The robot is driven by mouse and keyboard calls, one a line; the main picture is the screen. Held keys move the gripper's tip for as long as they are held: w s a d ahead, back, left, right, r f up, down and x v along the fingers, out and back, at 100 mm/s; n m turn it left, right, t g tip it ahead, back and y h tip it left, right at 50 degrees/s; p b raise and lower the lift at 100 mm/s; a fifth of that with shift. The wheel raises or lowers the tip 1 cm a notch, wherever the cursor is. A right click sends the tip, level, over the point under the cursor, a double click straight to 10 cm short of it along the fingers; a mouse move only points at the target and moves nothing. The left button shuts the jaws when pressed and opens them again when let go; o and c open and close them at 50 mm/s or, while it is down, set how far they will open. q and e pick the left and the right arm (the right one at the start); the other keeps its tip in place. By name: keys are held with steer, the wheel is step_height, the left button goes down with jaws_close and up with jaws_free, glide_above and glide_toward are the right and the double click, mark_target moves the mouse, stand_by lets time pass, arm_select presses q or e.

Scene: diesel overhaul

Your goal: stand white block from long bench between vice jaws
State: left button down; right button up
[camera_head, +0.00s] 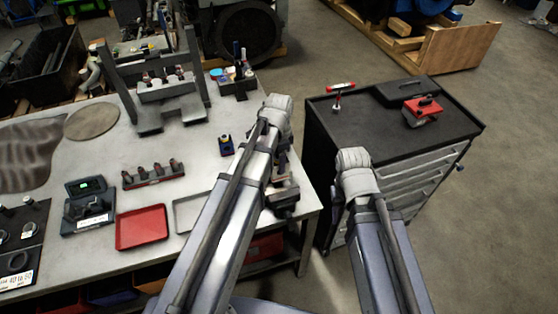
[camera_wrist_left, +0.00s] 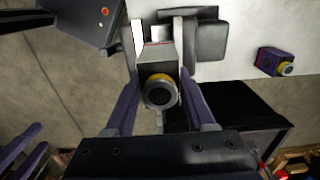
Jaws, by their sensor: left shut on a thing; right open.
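In the left wrist view my left gripper (camera_wrist_left: 160,62) is shut on the white block (camera_wrist_left: 150,56), which shows a yellow ring and a dark round face toward the camera. The dark grey vice (camera_head: 285,193) is at the bench's right edge, partly behind my left arm. Dark grey vice parts (camera_wrist_left: 208,40) show beside and beyond the held block; I cannot tell whether the block is between the jaws or touching them. My right gripper (camera_wrist_left: 20,150) shows partly at the lower left of that view, open. In the head view both grippers are hidden by my arms.
A blue block (camera_head: 226,145) with a yellow ring stands on the long bench (camera_head: 205,165), left of my left arm. A red tray (camera_head: 142,228) and a rack (camera_head: 153,175) lie further left. A dark tool cabinet (camera_head: 375,130) stands right of the bench, across a floor gap.

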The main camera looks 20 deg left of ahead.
arm_select(q)
steer(key=shift+f+b, duration=0.5)
steer(key=shift+f, duration=0.25)
steer(key=shift+f+b, duration=0.8)
steer(key=shift+b, duration=0.05)
stand_by(0.8)
steer(key=shift+f+b, duration=0.35)
steer(key=shift+f+b, duration=0.35)
steer(key=shift+f, duration=0.05)
steer(key=shift+f+b, duration=0.25)
steer(key=shift+b, duration=0.05)
steer(key=shift+f+b, duration=0.9)
stand_by(1.0)
jaws_free()
stand_by(0.5)
